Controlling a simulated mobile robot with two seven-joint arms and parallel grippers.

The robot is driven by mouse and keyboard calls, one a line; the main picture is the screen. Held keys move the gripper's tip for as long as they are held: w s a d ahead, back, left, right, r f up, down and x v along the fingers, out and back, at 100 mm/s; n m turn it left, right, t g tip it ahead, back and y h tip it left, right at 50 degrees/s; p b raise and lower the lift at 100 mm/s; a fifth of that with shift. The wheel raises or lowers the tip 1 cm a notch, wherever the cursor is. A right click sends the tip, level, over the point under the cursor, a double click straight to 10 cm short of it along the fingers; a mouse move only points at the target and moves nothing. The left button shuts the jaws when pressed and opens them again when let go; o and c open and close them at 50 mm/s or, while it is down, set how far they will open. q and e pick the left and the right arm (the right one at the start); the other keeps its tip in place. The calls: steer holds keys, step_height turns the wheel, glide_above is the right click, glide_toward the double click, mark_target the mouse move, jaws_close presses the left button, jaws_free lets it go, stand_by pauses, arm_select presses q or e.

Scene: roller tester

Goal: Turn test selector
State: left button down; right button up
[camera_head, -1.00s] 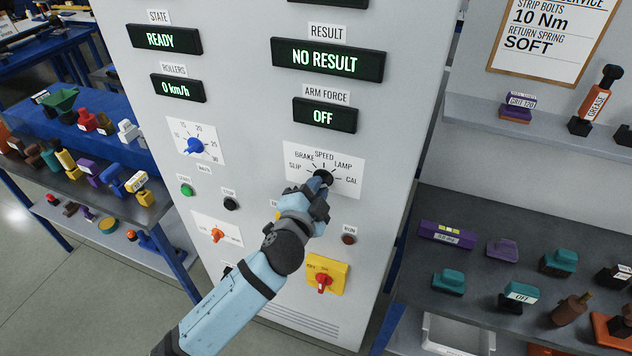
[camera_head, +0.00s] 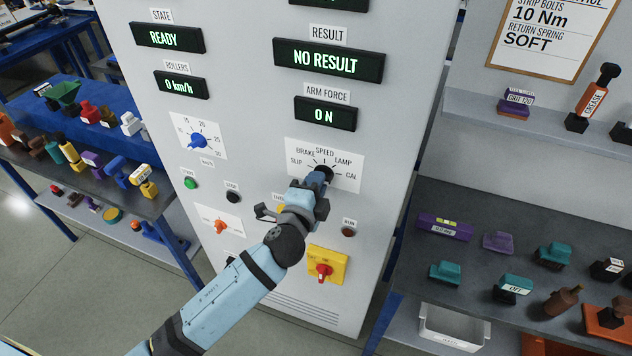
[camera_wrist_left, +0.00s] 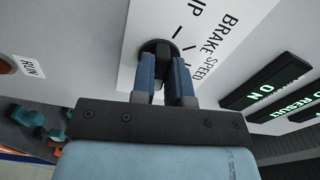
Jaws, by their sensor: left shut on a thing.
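The test selector (camera_head: 322,172) is a black round knob on a white plate (camera_head: 347,181) marked SLIP, BRAKE, SPEED, LAMP and CAL. My left gripper (camera_head: 319,182) is at the knob and hides its lower part in the head view. In the left wrist view the two blue fingers of the gripper (camera_wrist_left: 165,75) are shut on the black knob (camera_wrist_left: 158,47). I cannot tell exactly which mark the knob points to. My right gripper is not in view.
A blue dial (camera_head: 198,141), green button (camera_head: 191,183), orange switch (camera_head: 221,226) and red-yellow switch (camera_head: 324,270) sit on the same panel. The RUN button (camera_head: 348,232) is just below right of the gripper. Shelves of parts stand on both sides.

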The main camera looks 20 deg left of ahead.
arm_select(q)
steer(key=c, duration=1.1)
jaws_free()
steer(key=shift+s+a+b, duration=0.15)
steer(key=shift+s+b, duration=0.75)
steer(key=shift+s, duration=2.6)
steer(key=shift+s+a+b, duration=0.1)
steer(key=shift+s+b, duration=0.75)
steer(key=shift+s, duration=2.6)
steer(key=s+f+n+g+h, duration=0.1)
steer(key=s+f+n+g, duration=0.1)
steer(key=f, duration=0.5)
steer(key=s+a+f+n+g+p, duration=0.1)
steer(key=s+f+n+g, duration=0.1)
steer(key=s+f+n, duration=0.3)
steer(key=s+a+f+n+g+h+p, duration=0.1)
steer(key=s+f+n+g, duration=0.2)
steer(key=f+n, duration=0.3)
steer(key=shift+s+a+f+n+h, duration=0.1)
steer(key=shift+s+f+n+h, duration=0.05)
steer(key=shift+f, duration=1.15)
steer(key=shift+s+f+n+h, duration=0.1)
steer(key=shift+f+n+h, duration=0.05)
steer(key=shift+f, duration=1.15)
